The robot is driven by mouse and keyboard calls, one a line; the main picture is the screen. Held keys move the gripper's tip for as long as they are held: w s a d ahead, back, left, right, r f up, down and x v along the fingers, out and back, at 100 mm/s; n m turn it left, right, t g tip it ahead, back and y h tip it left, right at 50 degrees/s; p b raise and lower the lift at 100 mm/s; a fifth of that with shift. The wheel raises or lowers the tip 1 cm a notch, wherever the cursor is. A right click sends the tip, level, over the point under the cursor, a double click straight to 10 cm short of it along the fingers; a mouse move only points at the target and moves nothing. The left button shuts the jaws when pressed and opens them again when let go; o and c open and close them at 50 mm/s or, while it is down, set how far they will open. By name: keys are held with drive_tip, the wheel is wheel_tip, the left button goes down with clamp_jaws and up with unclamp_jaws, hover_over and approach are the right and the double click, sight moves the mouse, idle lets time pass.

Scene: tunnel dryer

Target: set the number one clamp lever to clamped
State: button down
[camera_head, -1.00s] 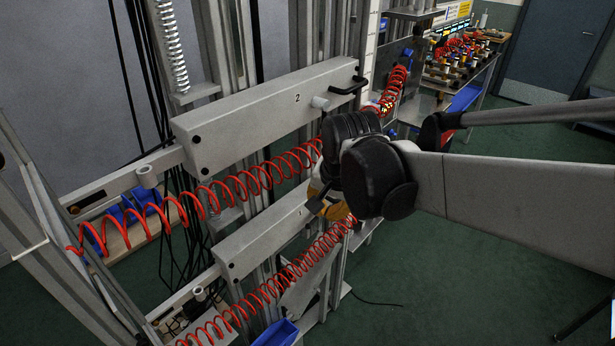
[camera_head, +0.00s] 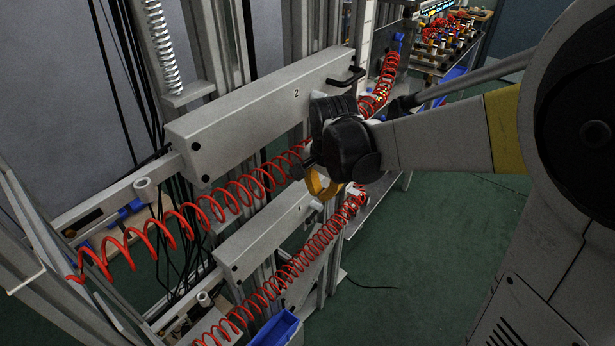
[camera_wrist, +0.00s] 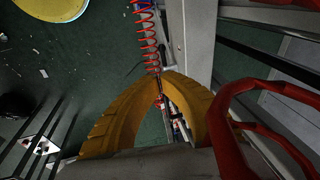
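The number 1 beam (camera_head: 262,236) is the lower grey bar in the head view, with its "1" label near its right end. A small pale knob (camera_head: 316,205) shows at that end, just below my gripper. I cannot make out the number one clamp lever or its setting. My gripper (camera_head: 318,192) has yellow fingers and hangs just above the beam's right end. In the wrist view, the curved fingers of my gripper (camera_wrist: 163,76) meet at the tips, with nothing visibly held between them. I cannot tell whether they touch anything.
The number 2 beam (camera_head: 255,105) lies above, with a black handle (camera_head: 346,77) at its right end. A red coiled hose (camera_head: 240,190) runs along it; a lower red coil (camera_head: 285,275) passes below my gripper. A blue bin (camera_head: 277,330) is at the bottom.

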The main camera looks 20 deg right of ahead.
sight(316, 213)
drive_tip(key=b+x, duration=0.4)
drive_tip(key=x, duration=0.7)
drive_tip(key=shift+w+f, duration=0.15)
drive_tip(key=shift+f, duration=0.15)
drive_tip(key=shift+a+f+t+h+b, duration=0.15)
drive_tip(key=shift+f+t+h+b, duration=0.25)
drive_tip(key=shift+t+h+b, duration=0.4)
drive_tip(key=shift+f+t+h+b, duration=0.5)
drive_tip(key=shift+f+h+b, duration=0.2)
drive_tip(key=shift+h+b, duration=0.45)
drive_tip(key=shift+f+b, duration=0.3)
drive_tip(key=shift+b, duration=0.15)
drive_tip(key=shift+w+d+f+b, duration=0.15)
drive_tip(key=shift+d+f+b, duration=0.25)
drive_tip(key=shift+f+b, duration=0.25)
drive_tip(key=shift+w+d+f, duration=0.2)
drive_tip(key=shift+d+f, duration=0.05)
